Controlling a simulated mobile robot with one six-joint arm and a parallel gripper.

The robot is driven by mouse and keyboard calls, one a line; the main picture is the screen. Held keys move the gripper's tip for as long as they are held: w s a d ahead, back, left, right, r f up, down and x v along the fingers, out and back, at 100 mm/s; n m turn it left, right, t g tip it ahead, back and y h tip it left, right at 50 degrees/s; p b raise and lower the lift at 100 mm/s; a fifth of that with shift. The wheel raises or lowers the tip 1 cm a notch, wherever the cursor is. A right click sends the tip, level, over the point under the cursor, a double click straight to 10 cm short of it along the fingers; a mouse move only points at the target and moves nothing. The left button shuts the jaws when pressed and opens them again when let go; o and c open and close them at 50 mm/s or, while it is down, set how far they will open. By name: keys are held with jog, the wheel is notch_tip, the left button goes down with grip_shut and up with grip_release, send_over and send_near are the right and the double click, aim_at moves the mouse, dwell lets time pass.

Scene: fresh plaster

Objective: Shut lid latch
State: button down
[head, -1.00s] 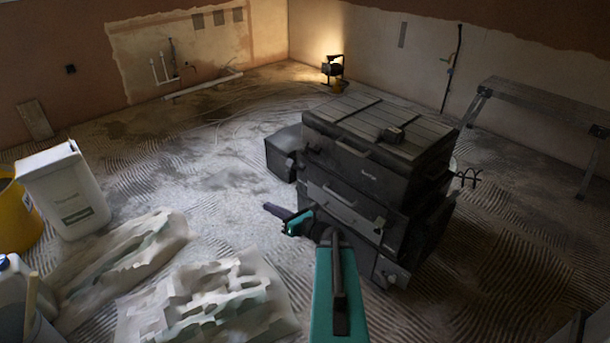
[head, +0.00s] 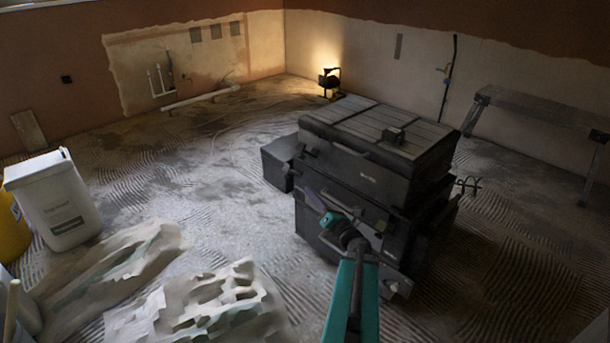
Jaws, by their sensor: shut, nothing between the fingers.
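A stack of black tool boxes (head: 350,180) stands on the floor right of centre. The top box's ribbed lid (head: 375,125) lies flat and looks closed. A small latch-like part (head: 309,151) shows at the left end of the top box's front, too dark to tell open from shut. A pale fitting (head: 380,226) shows on the lower box's front, right of my wrist. My gripper (head: 313,198) is shut and empty, in front of the stack's left side below the top box. I cannot tell whether it touches the box. My wrist and arm hide part of the lower boxes.
A smaller dark box (head: 280,162) sits behind the stack at left. Crumpled plastic sheets (head: 205,305) cover the floor front left, beside a white bin (head: 55,200) and yellow bucket (head: 12,228). A trestle (head: 535,108) stands at right. The middle left floor is clear.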

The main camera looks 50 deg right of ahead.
jog(key=w+d+r+b, duration=0.3)
jog(key=w+d+r, duration=0.1)
jog(key=w, duration=0.5)
jog(key=shift+w+d+r, duration=0.15)
jog(key=shift+d+r, duration=0.2)
jog(key=shift+r, duration=0.1)
dwell(0.3)
jog(key=shift+r, duration=0.1)
jog(key=shift+a+r+p, duration=0.1)
jog(key=shift+r+p, duration=0.05)
jog(key=shift+p, duration=0.2)
